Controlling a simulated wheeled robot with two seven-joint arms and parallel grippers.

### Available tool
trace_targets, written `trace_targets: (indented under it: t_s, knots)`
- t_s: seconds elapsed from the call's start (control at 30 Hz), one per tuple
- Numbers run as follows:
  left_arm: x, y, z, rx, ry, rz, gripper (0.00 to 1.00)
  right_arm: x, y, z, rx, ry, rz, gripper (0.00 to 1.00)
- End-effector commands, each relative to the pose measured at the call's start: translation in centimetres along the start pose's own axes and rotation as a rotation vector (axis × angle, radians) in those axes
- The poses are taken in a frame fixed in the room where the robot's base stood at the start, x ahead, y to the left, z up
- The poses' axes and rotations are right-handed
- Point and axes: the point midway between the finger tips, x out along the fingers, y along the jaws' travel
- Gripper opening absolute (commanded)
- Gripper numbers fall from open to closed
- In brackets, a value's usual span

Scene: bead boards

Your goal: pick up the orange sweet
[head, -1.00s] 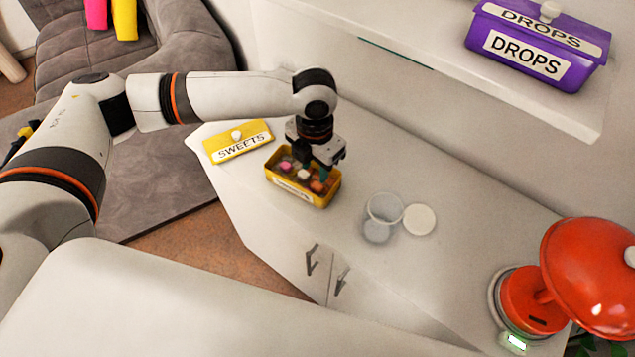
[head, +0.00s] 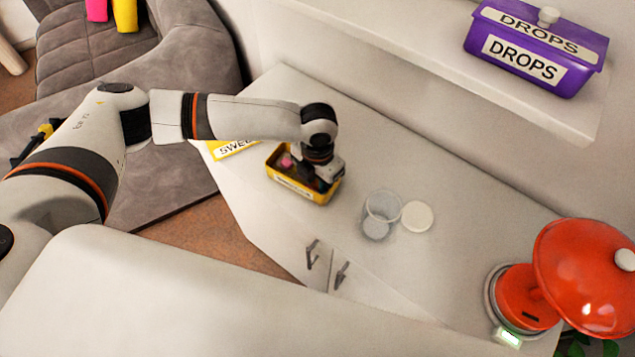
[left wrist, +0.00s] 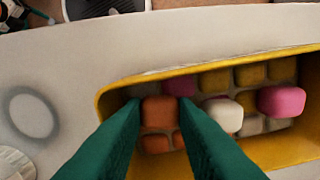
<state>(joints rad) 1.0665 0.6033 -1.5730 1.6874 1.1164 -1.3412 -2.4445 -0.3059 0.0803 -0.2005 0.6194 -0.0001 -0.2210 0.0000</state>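The orange sweet (left wrist: 158,112) lies in the yellow sweets box (head: 304,190), near one end. In the left wrist view the two green fingers of my left gripper (left wrist: 160,103) stand on either side of it, with little or no gap visible. I cannot tell whether they press on it or are just around it. In the head view my left gripper (head: 322,180) reaches down into the box and hides the sweet there. My right gripper is not in view.
A white sweet (left wrist: 223,114) and a pink sweet (left wrist: 281,101) lie in the same box. The yellow SWEETS lid (head: 232,148) is beside it. A clear jar (head: 381,210) and a white round lid (head: 417,216) stand to the right. A red scale (head: 527,297) is farther right.

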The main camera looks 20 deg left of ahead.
Motion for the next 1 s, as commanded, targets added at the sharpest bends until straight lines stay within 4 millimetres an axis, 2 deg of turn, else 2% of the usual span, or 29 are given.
trace_targets:
  t_s: [0.33,0.47,0.8,1.0]
  knots:
    - [-0.1,0.0,0.0,0.0,0.0,0.0,0.04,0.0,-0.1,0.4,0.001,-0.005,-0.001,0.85]
    - [-0.9,-0.1,-0.1,-0.001,0.003,-0.001,0.04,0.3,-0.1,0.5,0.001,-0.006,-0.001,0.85]
    - [-7.4,-0.1,-0.1,0.0,0.005,-0.001,0.04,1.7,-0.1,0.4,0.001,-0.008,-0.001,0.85]
    - [-9.7,-0.1,-0.1,-0.001,0.001,0.0,0.04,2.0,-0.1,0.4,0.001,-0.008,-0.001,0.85]
